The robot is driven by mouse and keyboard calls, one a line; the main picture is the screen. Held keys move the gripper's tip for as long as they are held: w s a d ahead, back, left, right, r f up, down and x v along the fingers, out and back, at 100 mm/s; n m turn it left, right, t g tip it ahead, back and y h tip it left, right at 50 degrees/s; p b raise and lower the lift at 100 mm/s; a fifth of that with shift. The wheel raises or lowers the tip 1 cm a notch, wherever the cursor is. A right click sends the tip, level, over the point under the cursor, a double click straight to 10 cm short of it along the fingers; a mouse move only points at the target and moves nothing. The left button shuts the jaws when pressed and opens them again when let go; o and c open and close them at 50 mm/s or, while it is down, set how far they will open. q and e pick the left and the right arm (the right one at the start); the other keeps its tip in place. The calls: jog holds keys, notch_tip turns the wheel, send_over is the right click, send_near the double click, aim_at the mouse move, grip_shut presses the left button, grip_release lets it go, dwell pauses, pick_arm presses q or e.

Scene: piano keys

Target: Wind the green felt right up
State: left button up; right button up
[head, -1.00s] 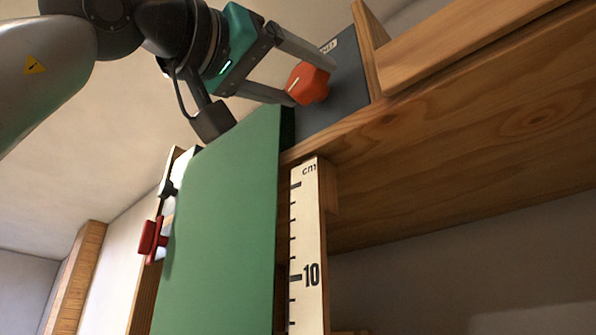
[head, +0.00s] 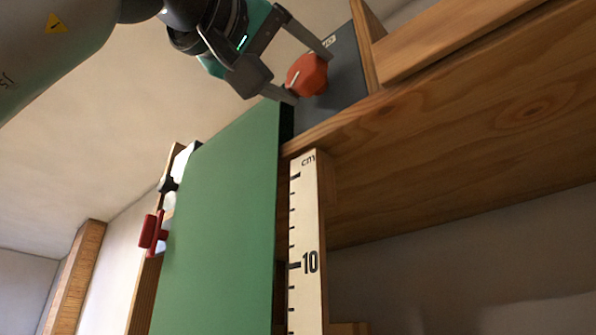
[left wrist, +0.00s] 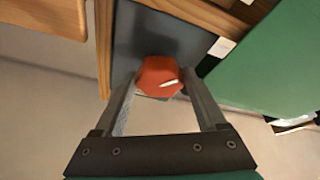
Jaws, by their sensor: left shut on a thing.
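The green felt (head: 222,215) hangs as a tall flat sheet in the head view. It also shows at the right of the left wrist view (left wrist: 268,60). A scale marked cm (head: 306,245) stands along its right edge, with the 10 mark below. An orange-red knob (head: 307,75) with a white line sits on a dark grey plate (head: 345,72) above the felt. My left gripper (head: 308,78) is shut on the knob, one finger on each side. The knob (left wrist: 159,76) shows between the fingertips in the left wrist view. My right gripper is not in view.
A wide wooden beam (head: 470,125) runs to the right of the plate, with a wooden ledge above it. A red clamp-like part (head: 152,232) and a dark knob (head: 168,184) sit left of the felt. Open room lies at the far left.

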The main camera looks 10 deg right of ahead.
pick_arm(q)
jog(key=shift+s+n+t+y, duration=0.1)
jog(key=shift+n+t+y, duration=0.35)
jog(key=shift+n, duration=0.65)
jog(key=shift+n+t+y, duration=0.25)
jog(key=shift+n+y, duration=0.3)
jog(key=shift+n, duration=0.55)
jog(key=o, duration=1.3)
jog(key=b+v, duration=0.5)
jog(key=v, duration=1)
jog(key=shift+s, duration=0.15)
